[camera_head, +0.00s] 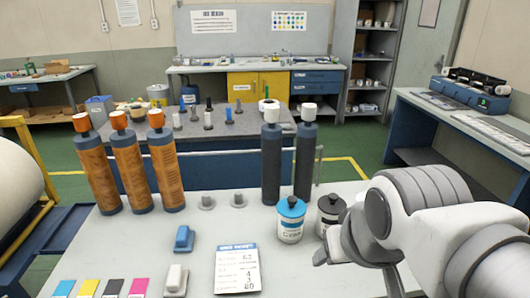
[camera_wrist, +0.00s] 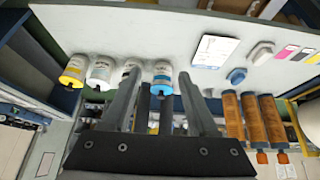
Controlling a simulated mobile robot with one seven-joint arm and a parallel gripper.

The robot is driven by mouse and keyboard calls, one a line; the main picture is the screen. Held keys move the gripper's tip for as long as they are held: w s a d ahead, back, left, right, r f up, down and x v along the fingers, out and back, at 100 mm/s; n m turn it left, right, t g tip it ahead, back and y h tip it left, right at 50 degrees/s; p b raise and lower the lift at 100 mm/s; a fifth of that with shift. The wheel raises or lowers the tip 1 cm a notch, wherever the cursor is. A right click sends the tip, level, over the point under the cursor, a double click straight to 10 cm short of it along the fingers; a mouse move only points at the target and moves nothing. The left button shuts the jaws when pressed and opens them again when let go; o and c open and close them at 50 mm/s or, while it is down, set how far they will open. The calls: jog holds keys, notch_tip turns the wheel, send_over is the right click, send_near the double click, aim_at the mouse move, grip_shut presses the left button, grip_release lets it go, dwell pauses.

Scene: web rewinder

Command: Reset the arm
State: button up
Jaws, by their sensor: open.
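My arm reaches in from the right in the head view, and my gripper (camera_head: 358,272) hangs low over the right part of the white table (camera_head: 215,222). In the wrist view my gripper (camera_wrist: 159,76) shows two dark fingers spread apart, with nothing held between them. Beyond the fingers are the cyan-labelled can (camera_wrist: 163,78) and the black-labelled can (camera_wrist: 132,66), partly covered by the left finger. The cyan can (camera_head: 290,219) and black can (camera_head: 330,212) also show in the head view, close to my arm.
Three orange rolls (camera_head: 128,165) stand at the table's left, two dark rolls (camera_head: 270,165) behind the cans. A blue block (camera_head: 184,239), a white block (camera_head: 175,280), a printed card (camera_head: 237,270) and colour swatches (camera_head: 89,288) lie in front. A yellow-labelled can (camera_wrist: 74,72) shows in the wrist view.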

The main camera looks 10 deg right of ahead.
jog(key=shift+s+a, duration=0.4)
jog(key=shift+s, duration=0.25)
notch_tip(320, 180, up, 8)
jog(key=p, duration=0.8)
jog(key=shift+r, duration=0.25)
